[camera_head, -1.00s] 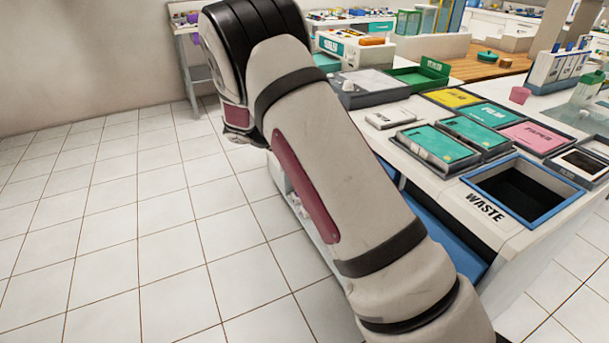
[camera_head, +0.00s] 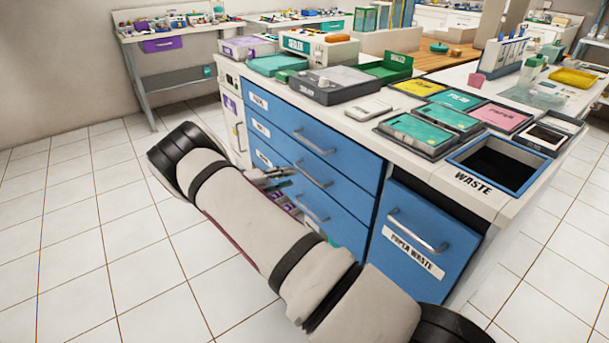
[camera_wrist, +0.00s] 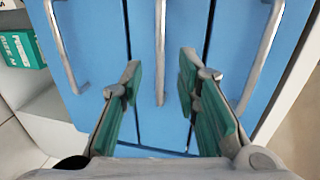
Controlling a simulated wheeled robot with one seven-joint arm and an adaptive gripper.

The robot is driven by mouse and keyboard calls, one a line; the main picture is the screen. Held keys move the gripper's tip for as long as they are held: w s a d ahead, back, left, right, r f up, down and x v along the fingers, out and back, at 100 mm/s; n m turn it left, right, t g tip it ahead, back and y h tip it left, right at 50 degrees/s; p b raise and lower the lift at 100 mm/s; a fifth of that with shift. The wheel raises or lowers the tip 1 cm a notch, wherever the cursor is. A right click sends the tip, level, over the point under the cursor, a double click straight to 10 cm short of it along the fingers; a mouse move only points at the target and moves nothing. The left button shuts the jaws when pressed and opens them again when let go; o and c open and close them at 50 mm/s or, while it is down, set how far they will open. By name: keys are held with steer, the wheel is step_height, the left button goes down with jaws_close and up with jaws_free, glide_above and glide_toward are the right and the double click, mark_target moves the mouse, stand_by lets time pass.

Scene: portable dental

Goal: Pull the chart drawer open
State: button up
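A blue stack of three drawers (camera_head: 350,187) stands in the cabinet, all shut, with white labels too small to read; I cannot tell which is the chart drawer. The stack has a top bar handle (camera_head: 314,143), a middle handle (camera_head: 315,174) and a lower handle (camera_head: 312,209). My gripper (camera_head: 268,175) is in front of the stack, partly hidden by my arm. In the wrist view my gripper (camera_wrist: 160,65) is open, its green-padded fingers apart, with the middle handle (camera_wrist: 160,40) lined up between them. I see no contact, and the depth gap is unclear.
A separate blue paper waste drawer (camera_head: 415,240) is shut at the right. An open shelf with a green box (camera_wrist: 22,48) lies beside the lower drawer. Trays and a waste bin opening (camera_head: 495,165) are on the counter. The tiled floor at left is clear.

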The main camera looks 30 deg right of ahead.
mark_target(306, 173)
steer(key=b+x, duration=0.1)
steer(key=x, duration=0.7)
jaws_close()
